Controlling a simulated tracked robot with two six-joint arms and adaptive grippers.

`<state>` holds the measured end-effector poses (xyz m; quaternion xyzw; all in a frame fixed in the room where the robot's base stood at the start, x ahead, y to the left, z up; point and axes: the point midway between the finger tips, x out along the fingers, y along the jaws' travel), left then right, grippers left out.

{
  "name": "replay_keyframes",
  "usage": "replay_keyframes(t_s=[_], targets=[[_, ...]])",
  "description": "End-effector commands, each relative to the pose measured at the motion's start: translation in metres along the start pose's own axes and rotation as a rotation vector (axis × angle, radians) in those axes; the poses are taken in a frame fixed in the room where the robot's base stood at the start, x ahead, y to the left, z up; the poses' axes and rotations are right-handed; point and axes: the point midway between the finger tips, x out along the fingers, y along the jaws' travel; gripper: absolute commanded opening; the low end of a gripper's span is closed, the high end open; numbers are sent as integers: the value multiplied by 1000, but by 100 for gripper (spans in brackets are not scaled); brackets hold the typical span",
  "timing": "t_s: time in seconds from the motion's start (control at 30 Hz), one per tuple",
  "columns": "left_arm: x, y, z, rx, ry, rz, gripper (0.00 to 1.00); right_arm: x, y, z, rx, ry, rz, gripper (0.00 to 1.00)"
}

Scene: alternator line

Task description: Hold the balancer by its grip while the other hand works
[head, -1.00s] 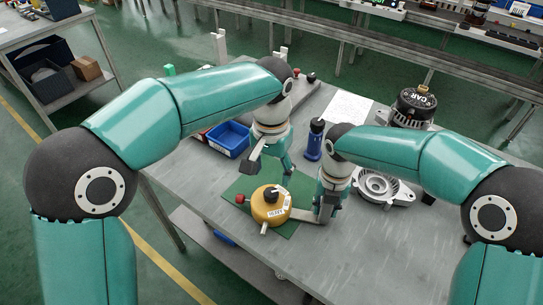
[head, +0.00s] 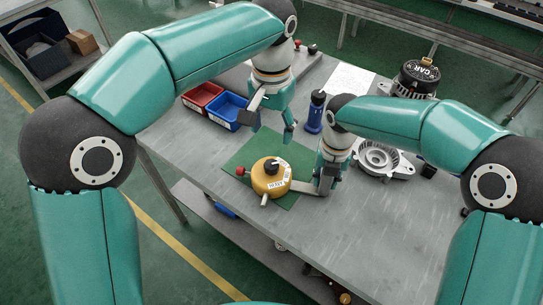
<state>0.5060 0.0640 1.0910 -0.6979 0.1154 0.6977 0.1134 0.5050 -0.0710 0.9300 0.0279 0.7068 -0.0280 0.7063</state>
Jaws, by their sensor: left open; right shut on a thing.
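The balancer, seen as a round yellow body (head: 268,182) with a black knob on top and a white label, sits on a green mat (head: 238,158). A red knob sticks out at its left and a pale stub at its front. My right gripper (head: 314,188) is at its right side, shut on what looks like its grip; the fingers hide most of that part. My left gripper (head: 266,130) is open and empty, above the table beyond the balancer, with its fingers spread beside the blue bin.
A blue bin (head: 230,112) and a red bin (head: 201,97) stand behind left. A dark blue bottle-shaped thing (head: 315,114) stands behind the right gripper. A silver housing (head: 380,158) and an alternator (head: 416,80) are at right. The front table surface (head: 345,245) is clear.

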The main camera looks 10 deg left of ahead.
Motion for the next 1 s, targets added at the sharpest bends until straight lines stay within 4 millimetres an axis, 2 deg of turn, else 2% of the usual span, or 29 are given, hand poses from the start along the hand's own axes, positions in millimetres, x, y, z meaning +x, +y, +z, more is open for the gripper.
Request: replay_keyframes(t_s=[0.03, 0.07, 0.2, 0.23, 0.53, 0.67, 0.77, 1.0], targets=[[0, 0, 0, 0, 0, 0, 63, 0, 0, 0, -1, 1, -1, 0], [0, 0, 0, 0, 0, 0, 63, 0, 0, 0, -1, 1, -1, 34], [0, 0, 0, 0, 0, 0, 63, 0, 0, 0, -1, 1, -1, 58], [0, 0, 0, 0, 0, 0, 63, 0, 0, 0, -1, 1, -1, 60], [0, 0, 0, 0, 0, 0, 63, -1, 0, 0, 0, 0, 0, 60], [0, 0, 0, 0, 0, 0, 63, -8, 0, 1, 0, -2, 1, 60], [0, 0, 0, 0, 0, 0, 63, -21, 1, 1, 0, -3, 1, 60], [0, 0, 0, 0, 0, 0, 63, -68, 1, 1, 0, -5, 3, 60]])
